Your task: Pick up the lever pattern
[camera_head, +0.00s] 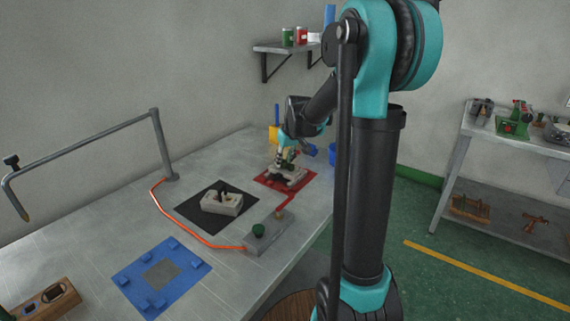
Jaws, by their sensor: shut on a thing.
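My gripper (286,160) is at the far end of the table, low over the red mat (262,181). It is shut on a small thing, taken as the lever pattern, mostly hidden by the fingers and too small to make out. Right under the fingers a pale mould block (291,178) lies on the red mat. I cannot tell whether the held thing still touches this block.
A second pale mould block (221,204) with dark parts on it lies on the black mat (189,209). A blue fixture mat (128,277), wooden block (46,301) and metal rail (90,137) stand left.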

